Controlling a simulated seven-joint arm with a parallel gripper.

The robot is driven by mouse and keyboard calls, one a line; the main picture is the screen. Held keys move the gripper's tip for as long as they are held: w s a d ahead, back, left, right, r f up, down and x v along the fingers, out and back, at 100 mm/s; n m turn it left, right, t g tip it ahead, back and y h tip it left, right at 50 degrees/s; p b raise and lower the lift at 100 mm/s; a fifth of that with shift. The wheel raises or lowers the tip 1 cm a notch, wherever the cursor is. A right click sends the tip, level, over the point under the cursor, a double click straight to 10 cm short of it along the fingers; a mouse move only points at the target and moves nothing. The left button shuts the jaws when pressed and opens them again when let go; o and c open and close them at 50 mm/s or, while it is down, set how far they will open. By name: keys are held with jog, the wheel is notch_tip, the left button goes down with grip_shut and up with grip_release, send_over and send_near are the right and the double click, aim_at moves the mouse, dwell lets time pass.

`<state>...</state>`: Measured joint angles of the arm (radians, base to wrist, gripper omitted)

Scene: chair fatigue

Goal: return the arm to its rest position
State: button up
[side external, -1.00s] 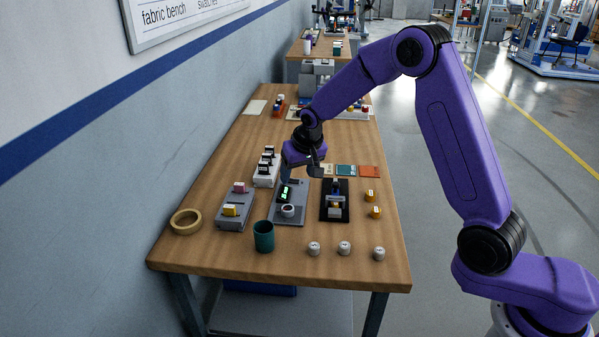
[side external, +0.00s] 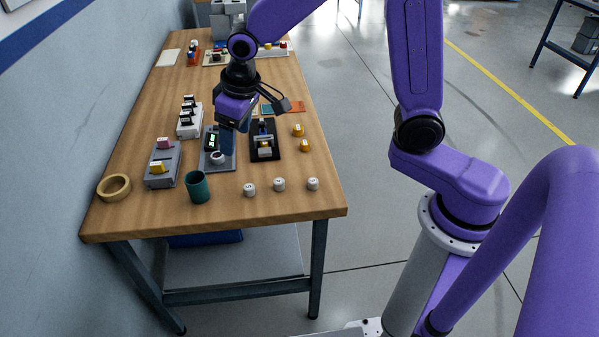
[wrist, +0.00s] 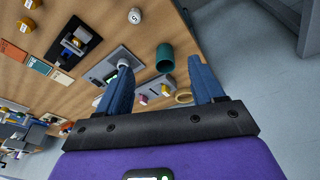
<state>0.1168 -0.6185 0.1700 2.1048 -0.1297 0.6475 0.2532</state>
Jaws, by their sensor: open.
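My arm reaches over the wooden bench (side external: 130,205) in the side view. My gripper (side external: 228,140) hangs fingers-down over the grey device with a green display (side external: 213,141), hiding part of it. In the wrist view, the two blue fingers of my gripper (wrist: 158,66) stand wide apart with nothing between them but bench and device behind. I cannot tell the exact gap between fingertips and device.
A teal cup (side external: 197,188), a tan ring (side external: 114,187) and a grey block with pink and yellow pieces (side external: 164,166) stand near the front left. A black fixture (side external: 265,142), white knobs (side external: 279,184) and yellow pieces (side external: 305,146) lie right. The wall borders the bench's left; floor is open on the right.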

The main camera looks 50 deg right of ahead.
jog(key=s+d+n+g, duration=0.1)
jog(key=s+d+n, duration=0.1)
jog(key=s, duration=0.7)
jog(key=s+d+r+n, duration=0.1)
jog(key=s+d+n, duration=0.2)
jog(key=s, duration=0.6)
jog(key=s+d+n+g, duration=0.1)
jog(key=s+d+n, duration=0.2)
jog(key=s, duration=0.6)
jog(key=shift+s+r+n+g, duration=0.3)
jog(key=shift+s, duration=0.05)
